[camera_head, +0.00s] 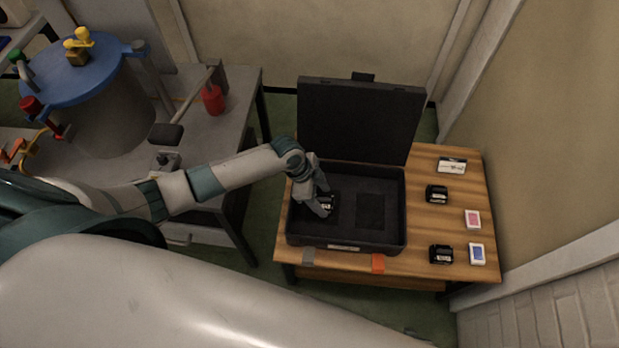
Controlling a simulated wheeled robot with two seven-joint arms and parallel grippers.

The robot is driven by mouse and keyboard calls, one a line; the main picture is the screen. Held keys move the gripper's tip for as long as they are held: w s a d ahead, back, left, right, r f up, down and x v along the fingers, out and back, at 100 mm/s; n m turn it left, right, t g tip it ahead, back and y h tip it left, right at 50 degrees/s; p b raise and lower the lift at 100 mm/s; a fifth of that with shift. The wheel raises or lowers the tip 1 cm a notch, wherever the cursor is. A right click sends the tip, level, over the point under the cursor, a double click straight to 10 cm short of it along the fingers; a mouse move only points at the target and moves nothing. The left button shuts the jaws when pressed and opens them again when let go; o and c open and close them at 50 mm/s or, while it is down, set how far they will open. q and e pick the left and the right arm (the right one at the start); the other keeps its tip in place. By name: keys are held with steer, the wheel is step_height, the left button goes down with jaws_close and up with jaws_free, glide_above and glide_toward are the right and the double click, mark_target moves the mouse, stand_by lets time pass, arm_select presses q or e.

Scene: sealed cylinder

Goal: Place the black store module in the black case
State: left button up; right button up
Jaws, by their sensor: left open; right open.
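The black case (343,248) stands open on the wooden table, its lid (360,120) raised at the back. Its dark foam has a square recess on the right (370,211) that looks empty. A small black module with a white label (328,202) sits in the left part of the case. My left gripper (321,206) reaches down into the case at this module, with its jaws open; the fingers partly hide the module and its recess. I cannot read its label. Two similar black modules (437,194) (441,254) lie on the table to the right of the case. My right gripper does not show.
A pink-and-white card (472,219), a blue-and-white card (477,254) and a pale labelled item (452,165) lie at the table's right. Grey (308,256) and orange (378,263) tabs are at the case's front. A blue-lidded cylinder (85,75) stands on the grey bench at left.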

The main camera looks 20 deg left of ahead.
mark_target(323, 199)
arm_select(q)
steer(key=p+v, duration=0.4)
steer(key=shift+a+r, duration=0.1)
steer(key=shift+r, duration=0.25)
arm_select(e)
steer(key=w+a+r+t, duration=0.3)
steer(key=a, duration=0.1)
arm_select(q)
steer(key=shift+p+v, duration=2.35)
steer(key=shift+v, duration=0.5)
arm_select(e)
steer(key=s+d+f+g, duration=0.1)
steer(key=s+d, duration=0.1)
steer(key=s, duration=0.4)
steer(key=s+d+f+g, duration=0.2)
steer(key=s, duration=0.4)
steer(key=shift+d+f, duration=0.15)
steer(key=shift+d, duration=0.2)
steer(key=shift+s, duration=0.15)
